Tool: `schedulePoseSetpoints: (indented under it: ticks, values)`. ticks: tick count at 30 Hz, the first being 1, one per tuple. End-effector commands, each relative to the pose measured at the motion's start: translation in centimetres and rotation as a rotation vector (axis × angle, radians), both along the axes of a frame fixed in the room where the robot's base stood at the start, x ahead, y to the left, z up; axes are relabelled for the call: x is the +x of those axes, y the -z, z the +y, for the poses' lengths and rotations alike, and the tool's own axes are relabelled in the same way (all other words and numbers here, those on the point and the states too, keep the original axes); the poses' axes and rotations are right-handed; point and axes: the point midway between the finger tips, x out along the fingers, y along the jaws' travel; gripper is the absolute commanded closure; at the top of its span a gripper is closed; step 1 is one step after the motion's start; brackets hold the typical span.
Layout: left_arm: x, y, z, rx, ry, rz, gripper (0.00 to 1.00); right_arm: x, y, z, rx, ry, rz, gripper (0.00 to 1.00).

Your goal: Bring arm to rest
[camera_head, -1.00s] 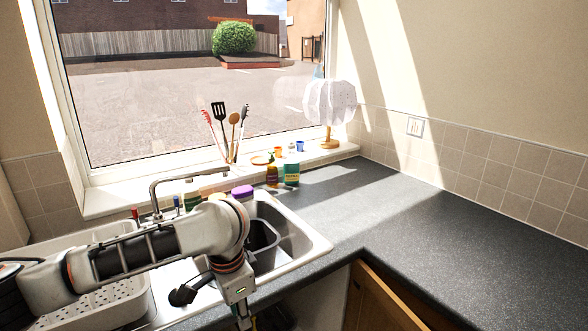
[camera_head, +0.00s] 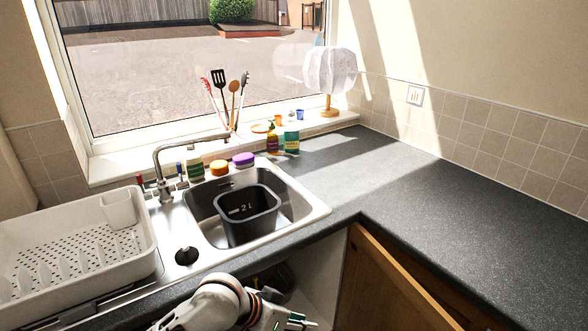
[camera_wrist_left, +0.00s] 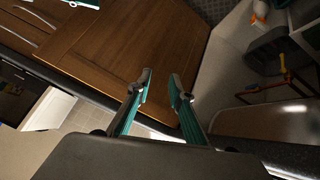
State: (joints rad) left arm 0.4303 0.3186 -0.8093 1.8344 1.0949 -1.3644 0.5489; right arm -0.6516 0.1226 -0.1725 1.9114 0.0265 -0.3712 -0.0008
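My left arm (camera_head: 225,300) is low at the bottom edge of the head view, in front of the counter edge. My left gripper (camera_head: 297,321) shows only in part there, before the open cupboard under the sink. In the left wrist view the two fingers of the left gripper (camera_wrist_left: 160,84) stand apart with nothing between them. A wooden cupboard door (camera_wrist_left: 105,55) lies beyond the fingers in that view.
The sink holds a black tub (camera_head: 247,215). A white dish rack (camera_head: 145,245) stands left of it. The wooden cupboard door (camera_head: 385,285) is open near my left gripper. The dark worktop (camera_head: 450,210) on the right is clear. A white lamp (camera_head: 330,75) stands on the sill.

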Motion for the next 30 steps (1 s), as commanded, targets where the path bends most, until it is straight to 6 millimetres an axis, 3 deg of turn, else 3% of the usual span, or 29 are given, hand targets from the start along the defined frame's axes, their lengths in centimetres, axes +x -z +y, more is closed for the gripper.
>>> schedulePoseSetpoints:
  ticks: [5, 11, 16, 21, 25, 30]
  values:
    - [-0.7, 3.5, 1.4, -0.103, -0.148, -0.054, 0.79, -0.1, 0.1, 0.0, 0.000, 0.000, 0.003, 0.60]
    - [-2.2, 8.0, 6.1, -0.118, -0.321, -0.147, 0.79, -0.2, 0.1, 0.0, 0.000, 0.000, 0.003, 0.60]
    - [-5.4, 12.0, 12.1, -0.051, -0.447, -0.235, 0.79, -0.2, 0.1, 0.1, 0.002, 0.002, 0.005, 0.60]
    - [-10.3, 15.4, 18.5, 0.073, -0.522, -0.317, 0.79, -0.2, 0.1, 0.1, 0.003, 0.003, 0.005, 0.60]
    - [-13.6, 16.7, 21.9, 0.158, -0.539, -0.363, 0.79, -0.2, 0.1, 0.2, 0.004, 0.003, 0.005, 0.60]
    - [-15.5, 17.2, 23.9, 0.213, -0.538, -0.392, 0.79, -0.2, 0.1, 0.2, 0.004, 0.003, 0.005, 0.60]
